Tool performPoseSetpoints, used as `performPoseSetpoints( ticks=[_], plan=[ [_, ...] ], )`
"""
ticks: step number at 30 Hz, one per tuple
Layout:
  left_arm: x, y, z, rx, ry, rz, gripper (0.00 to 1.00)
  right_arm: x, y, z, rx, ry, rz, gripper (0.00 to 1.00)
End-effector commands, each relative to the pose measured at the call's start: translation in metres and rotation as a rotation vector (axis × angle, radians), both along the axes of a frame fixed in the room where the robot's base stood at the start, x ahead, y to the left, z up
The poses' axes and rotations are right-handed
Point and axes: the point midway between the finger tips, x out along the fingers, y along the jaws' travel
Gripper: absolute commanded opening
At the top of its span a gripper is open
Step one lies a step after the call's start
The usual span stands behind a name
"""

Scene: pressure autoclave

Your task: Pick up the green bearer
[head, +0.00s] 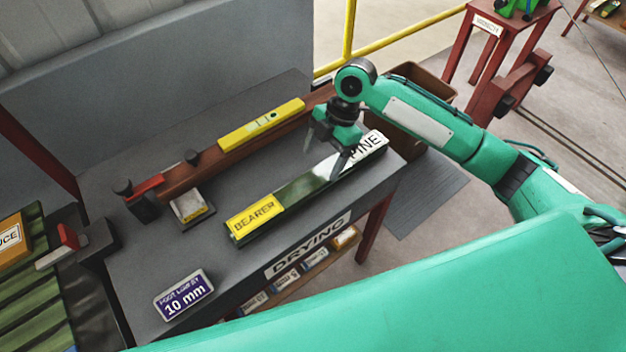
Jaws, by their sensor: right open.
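The green bearer (308,188) is a long bar lying on the dark grey table (215,272). It has a yellow BEARER label at its left end and a white label ending in PINE at its right end, partly hidden by my gripper. My right gripper (325,150) is open over the right half of the bearer, with its fingers pointing down. One finger shows on the far side of the bar and the other overlaps the bar in the picture. I cannot tell whether either touches it. My left gripper is not in view.
Behind the bearer, a yellow level (262,124) lies along a brown beam (220,150). A small square gauge (189,206) stands left of the bearer, and a purple 10 mm sign (184,296) near the front. A brown bin (428,85) stands beyond the right end.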

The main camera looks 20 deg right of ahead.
Motion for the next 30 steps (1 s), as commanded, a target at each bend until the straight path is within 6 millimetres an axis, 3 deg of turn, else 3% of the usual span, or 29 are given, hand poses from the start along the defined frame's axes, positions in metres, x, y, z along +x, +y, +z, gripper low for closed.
performPoseSetpoints(
  ticks=[3,11,19,26,27,30],
  plan=[
    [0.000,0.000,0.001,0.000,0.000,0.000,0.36,-0.002,0.006,-0.015,0.001,0.001,0.000,0.75],
    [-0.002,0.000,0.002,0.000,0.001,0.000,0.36,-0.005,0.011,-0.029,0.000,0.002,0.001,0.75],
    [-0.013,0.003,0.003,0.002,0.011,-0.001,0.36,-0.011,0.024,-0.065,0.000,0.001,-0.001,0.75],
    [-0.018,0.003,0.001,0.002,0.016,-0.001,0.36,-0.011,0.025,-0.070,-0.001,-0.001,0.000,0.75],
    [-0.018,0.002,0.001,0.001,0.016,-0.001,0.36,-0.011,0.025,-0.070,-0.001,-0.001,0.000,0.73],
    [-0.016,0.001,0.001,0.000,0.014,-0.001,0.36,-0.011,0.025,-0.070,-0.001,-0.001,0.000,0.54]
  ],
)
